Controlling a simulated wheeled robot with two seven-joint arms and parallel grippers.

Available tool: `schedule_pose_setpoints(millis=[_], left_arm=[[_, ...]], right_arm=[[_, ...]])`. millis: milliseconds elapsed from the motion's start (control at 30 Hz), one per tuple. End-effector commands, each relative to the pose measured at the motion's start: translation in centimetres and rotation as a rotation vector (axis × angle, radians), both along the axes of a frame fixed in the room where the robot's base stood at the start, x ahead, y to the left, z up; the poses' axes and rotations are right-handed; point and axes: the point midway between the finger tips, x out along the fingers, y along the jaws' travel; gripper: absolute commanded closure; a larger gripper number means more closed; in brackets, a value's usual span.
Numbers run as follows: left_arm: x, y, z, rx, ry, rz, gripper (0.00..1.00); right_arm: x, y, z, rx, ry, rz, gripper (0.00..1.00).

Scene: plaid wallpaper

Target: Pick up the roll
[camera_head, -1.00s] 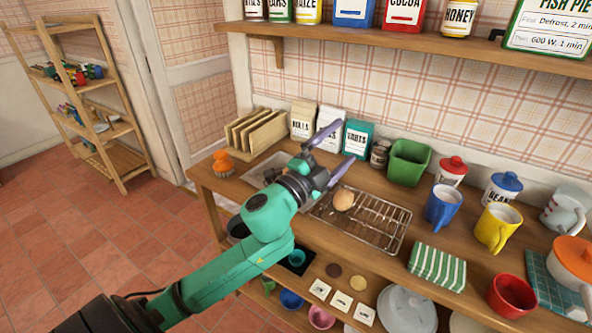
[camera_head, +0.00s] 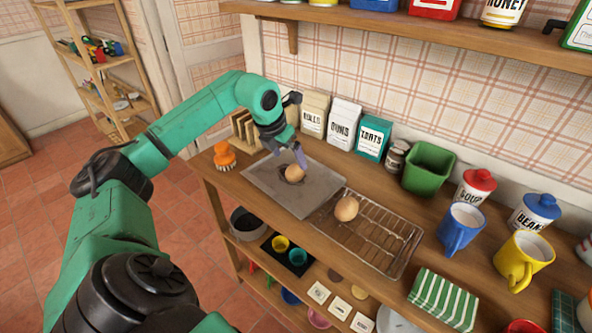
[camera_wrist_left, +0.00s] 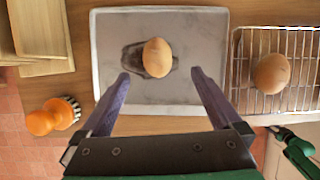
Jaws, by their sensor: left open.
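One brown roll (camera_head: 294,173) lies on the grey tray (camera_head: 318,196) on the counter; in the left wrist view this roll (camera_wrist_left: 157,58) sits near the tray's middle, over a dark patch. A second roll (camera_head: 346,208) rests on the wire rack to the right, and it also shows in the left wrist view (camera_wrist_left: 271,74). My left gripper (camera_head: 291,157) is above the tray, close to the first roll. In the left wrist view its purple fingers (camera_wrist_left: 160,80) are spread, with the roll just ahead between their tips. My right gripper is not in view.
The wire rack (camera_head: 385,241) adjoins the tray. An orange brush (camera_head: 225,157) stands left of it, near a wooden rack (camera_head: 243,128). Paper bags (camera_head: 343,120), a green bin (camera_head: 428,167) and mugs (camera_head: 461,227) line the counter. A shelf (camera_head: 400,18) hangs above.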

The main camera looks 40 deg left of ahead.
Motion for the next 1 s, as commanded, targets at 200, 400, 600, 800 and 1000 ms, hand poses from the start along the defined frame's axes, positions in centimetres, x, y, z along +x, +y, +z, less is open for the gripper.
schedule_pose_setpoints(millis=[200,400,600,800,1000], left_arm=[[1.2,0.1,-2.5,-0.004,0.002,-0.001,0.01],[2.7,0.5,-5.8,-0.005,0.000,-0.001,0.01],[2.9,0.5,-6.4,-0.001,-0.002,-0.002,0.01],[2.8,0.5,-6.3,-0.001,-0.002,-0.002,0.66],[2.9,0.5,-6.3,-0.002,-0.002,-0.002,0.92]], right_arm=[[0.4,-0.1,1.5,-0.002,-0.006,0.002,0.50],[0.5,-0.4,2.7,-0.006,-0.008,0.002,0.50],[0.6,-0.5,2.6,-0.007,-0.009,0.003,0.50],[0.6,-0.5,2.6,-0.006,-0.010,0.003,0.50],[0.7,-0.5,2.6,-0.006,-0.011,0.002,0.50]])
